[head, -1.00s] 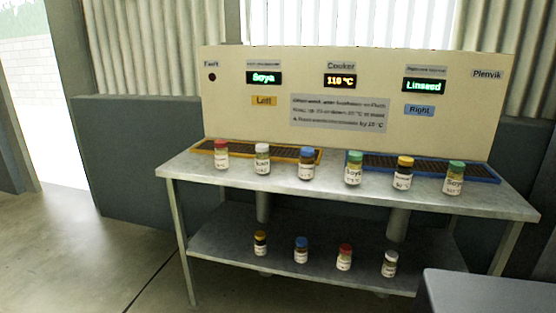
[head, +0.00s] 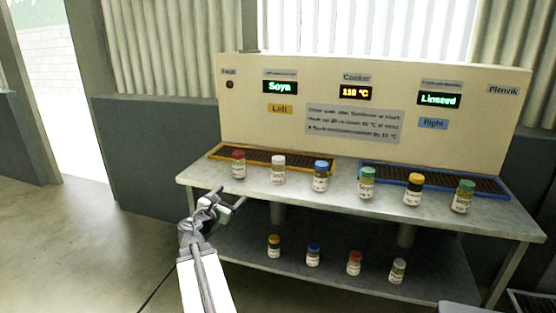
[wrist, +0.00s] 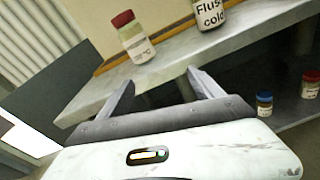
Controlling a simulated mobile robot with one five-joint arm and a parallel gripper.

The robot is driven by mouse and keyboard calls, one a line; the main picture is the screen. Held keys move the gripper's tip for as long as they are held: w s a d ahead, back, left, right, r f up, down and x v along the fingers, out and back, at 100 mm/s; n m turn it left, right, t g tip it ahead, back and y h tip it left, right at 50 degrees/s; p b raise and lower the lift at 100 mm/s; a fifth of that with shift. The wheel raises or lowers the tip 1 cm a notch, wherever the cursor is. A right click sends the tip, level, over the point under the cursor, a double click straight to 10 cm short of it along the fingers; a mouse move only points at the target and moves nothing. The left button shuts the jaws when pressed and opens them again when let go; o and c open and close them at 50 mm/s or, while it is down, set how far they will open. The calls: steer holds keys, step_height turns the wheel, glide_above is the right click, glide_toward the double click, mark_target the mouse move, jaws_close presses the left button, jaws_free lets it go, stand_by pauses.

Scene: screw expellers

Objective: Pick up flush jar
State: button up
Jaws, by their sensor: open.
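The flush jar (head: 278,171) has a white lid and stands upright on the upper shelf, second from the left in the row. In the wrist view it shows at the top edge (wrist: 212,12), its lid cut off, with a label reading "Flus... cold". My gripper (head: 232,197) is open and empty, in front of the shelf's front edge, left of and nearer than the flush jar.
The red-lidded jar (head: 238,166) stands just left of the flush jar, a blue-lidded jar (head: 320,177) just right. Several more jars line the upper shelf (head: 335,208) and lower shelf (head: 330,277). An orange-rimmed tray (head: 262,158) lies behind. Floor at left is clear.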

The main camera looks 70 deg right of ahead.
mark_target(275, 174)
steer(key=s+d+r, duration=0.1)
steer(key=s+d, duration=0.1)
steer(key=s, duration=0.2)
steer(key=s+d+r+g+p, duration=0.1)
steer(key=s+d+r, duration=0.1)
steer(key=s, duration=0.1)
steer(key=s+d+r+n+g+h, duration=0.1)
steer(key=s+d, duration=0.2)
steer(key=s, duration=0.1)
steer(key=shift+s+r, duration=0.35)
steer(key=shift+r, duration=0.05)
steer(key=shift+d, duration=1.2)
steer(key=d, duration=0.2)
steer(key=s+d, duration=0.1)
steer(key=d, duration=0.2)
steer(key=shift+d+r+p, duration=0.1)
steer(key=shift+d+p, duration=0.05)
steer(key=shift+p, duration=0.2)
jaws_close()
step_height(275, 174, up, 10)
steer(key=p, duration=1)
steer(key=shift+r, duration=0.15)
